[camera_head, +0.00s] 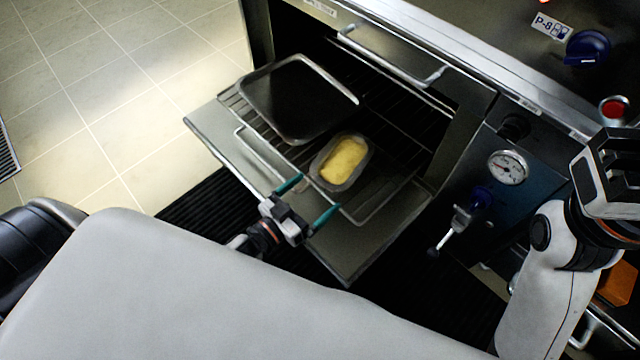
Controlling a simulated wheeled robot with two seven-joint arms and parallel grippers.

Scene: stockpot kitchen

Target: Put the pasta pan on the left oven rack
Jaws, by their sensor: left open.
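The pasta pan (319,170) is a small grey rectangular pan with yellow food in it. It sits on the pulled-out wire rack (231,101), toward the front and right of a larger dark tray. My left gripper (314,197) is open, its two teal fingers spread just in front of the pan's near end. Its jaws are empty, and I cannot tell whether a fingertip touches the pan. My right arm stands at the right edge; its fingertips do not show.
The dark tray (298,98) takes up the rack's left part. The open oven door (385,232) lies under the rack. An oven handle (395,62) is above; a gauge (508,167) and a lever (452,222) are to the right. Tiled floor is clear at left.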

